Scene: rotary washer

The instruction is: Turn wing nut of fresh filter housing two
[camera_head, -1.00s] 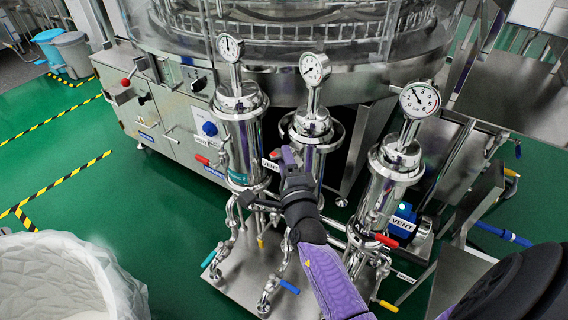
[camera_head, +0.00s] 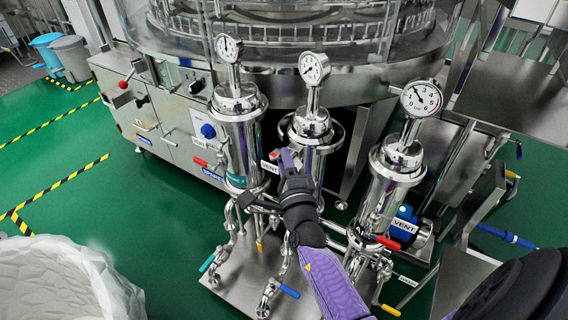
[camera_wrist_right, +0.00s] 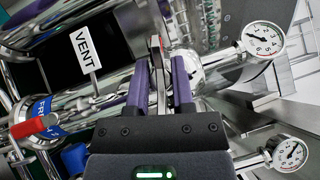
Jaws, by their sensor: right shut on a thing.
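Three steel filter housings stand in a row in the head view: left (camera_head: 238,125), middle (camera_head: 312,128) and right (camera_head: 392,168). My right gripper (camera_head: 288,158) is in front of the middle housing, to its left side. In the wrist view, the purple fingers of my right gripper (camera_wrist_right: 159,68) are shut on a thin upright metal piece, seemingly the wing nut (camera_wrist_right: 156,48). The gripper hides most of the nut, and it cannot be made out in the head view. No left gripper shows.
Each housing carries a round gauge, such as the right one (camera_head: 421,98). A white VENT tag (camera_wrist_right: 86,50) and a red valve handle (camera_wrist_right: 34,126) are left of the fingers. The steel washer (camera_head: 290,75) stands behind. A lined bin (camera_head: 60,280) stands at lower left.

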